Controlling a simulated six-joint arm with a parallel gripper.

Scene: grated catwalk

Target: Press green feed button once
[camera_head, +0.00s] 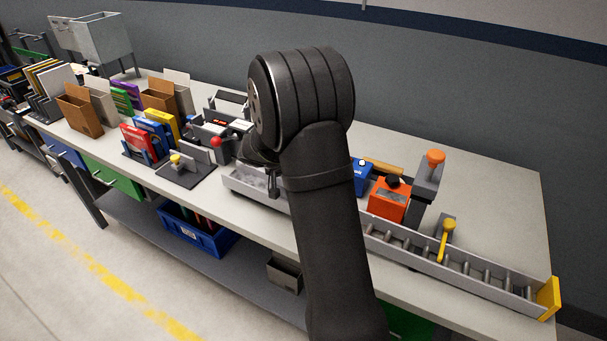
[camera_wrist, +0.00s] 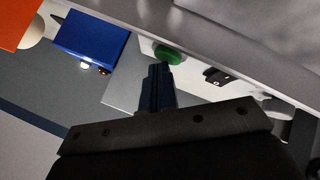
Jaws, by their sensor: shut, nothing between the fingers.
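The green feed button (camera_wrist: 168,54) shows in the wrist view as a round green cap on a pale panel beside a long grey rail. My gripper (camera_wrist: 160,70) is shut and empty, with its fingertips at the lower edge of the button in that view. I cannot tell whether they touch it. My arm covers the middle of the bench there, and the green button does not show.
A blue box (camera_wrist: 90,40) lies near the button in the wrist view. An orange box (camera_head: 389,200) and a grey post with an orange knob (camera_head: 434,158) stand right of my arm. A red ball-topped lever (camera_head: 216,142) stands left of my gripper. The bench's back right is clear.

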